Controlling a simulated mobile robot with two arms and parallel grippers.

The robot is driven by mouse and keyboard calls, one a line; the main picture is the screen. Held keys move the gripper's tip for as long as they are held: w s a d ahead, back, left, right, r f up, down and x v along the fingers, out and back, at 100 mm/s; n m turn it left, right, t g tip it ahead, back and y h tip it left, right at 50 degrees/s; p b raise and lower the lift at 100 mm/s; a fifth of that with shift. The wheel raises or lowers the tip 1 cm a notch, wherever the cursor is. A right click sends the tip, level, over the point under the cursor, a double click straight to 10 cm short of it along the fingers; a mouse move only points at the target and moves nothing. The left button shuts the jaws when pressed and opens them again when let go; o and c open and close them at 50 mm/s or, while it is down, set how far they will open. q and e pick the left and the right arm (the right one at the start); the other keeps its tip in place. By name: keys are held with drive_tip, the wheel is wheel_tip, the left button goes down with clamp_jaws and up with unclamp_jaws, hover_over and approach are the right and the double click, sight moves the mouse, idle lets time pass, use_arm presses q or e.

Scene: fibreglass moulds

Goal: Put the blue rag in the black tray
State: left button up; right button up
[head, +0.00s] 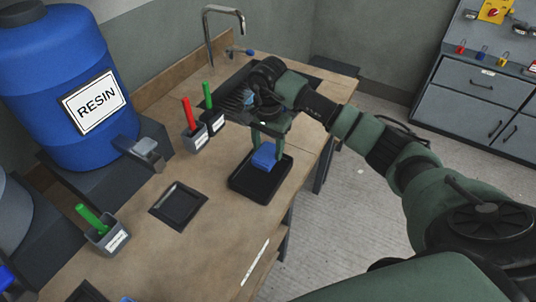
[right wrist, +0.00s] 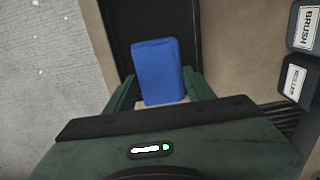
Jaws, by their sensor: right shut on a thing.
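The blue rag (head: 265,155) is a folded block between the fingers of my right gripper (head: 268,146). My right gripper is shut on it and points down over the black tray (head: 258,190). The rag shows within the tray's outline, toward its far end; I cannot tell whether it touches the tray floor. In the right wrist view the rag (right wrist: 157,70) sits between the green fingers (right wrist: 160,90), with the black tray (right wrist: 122,35) beneath and around it. My left gripper is not in view.
A smaller dark tray (head: 178,206) lies left of the black tray. Labelled holders with a red handle (head: 188,108) and a green handle (head: 207,94) stand behind, near a sink tap (head: 208,30). A blue resin drum (head: 60,85) stands at left. The front worktop is mostly clear.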

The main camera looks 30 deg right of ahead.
sight(268, 150)
wheel_tip(268, 150, down, 4)
drive_tip(key=shift+f+p, duration=0.1)
drive_tip(key=shift+p, duration=0.45)
drive_tip(key=shift+f, duration=0.2)
drive_tip(key=o, duration=1.3)
